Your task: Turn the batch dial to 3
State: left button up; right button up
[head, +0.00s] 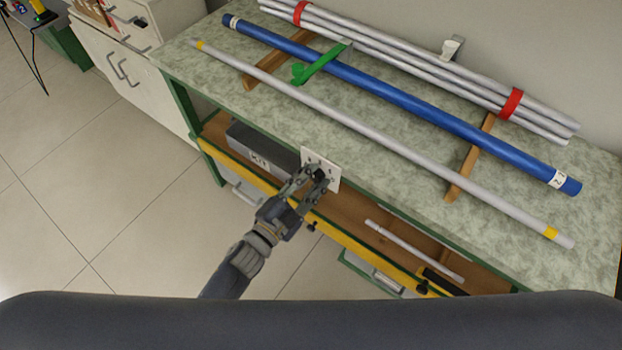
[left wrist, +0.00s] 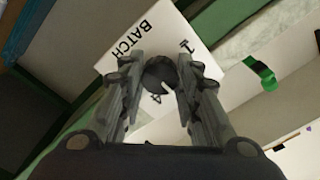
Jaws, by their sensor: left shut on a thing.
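The batch dial is a black knob (head: 319,175) on a white plate (head: 333,173) at the front edge of the workbench. In the left wrist view the plate (left wrist: 140,50) reads "BATCH", with the numbers 1 and 4 showing near the knob (left wrist: 160,75). The other numbers are hidden or cannot be read. My left gripper (head: 312,177) is shut on the knob, with one finger on each side; the fingers also show in the left wrist view (left wrist: 161,82). The knob has a light notch. I cannot tell which number it points to. My right gripper is not in view.
A blue rod (head: 400,100), a grey rod with yellow ends (head: 380,133) and a bundle of grey rods with red bands (head: 420,70) lie on the workbench (head: 225,75). A green clamp-like piece (head: 318,64) sits by the blue rod. An open shelf below holds a grey box (head: 262,148) and a short rod (head: 412,248).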

pick_arm(q)
jog(key=o, duration=1.1)
jog(key=v, duration=1.2)
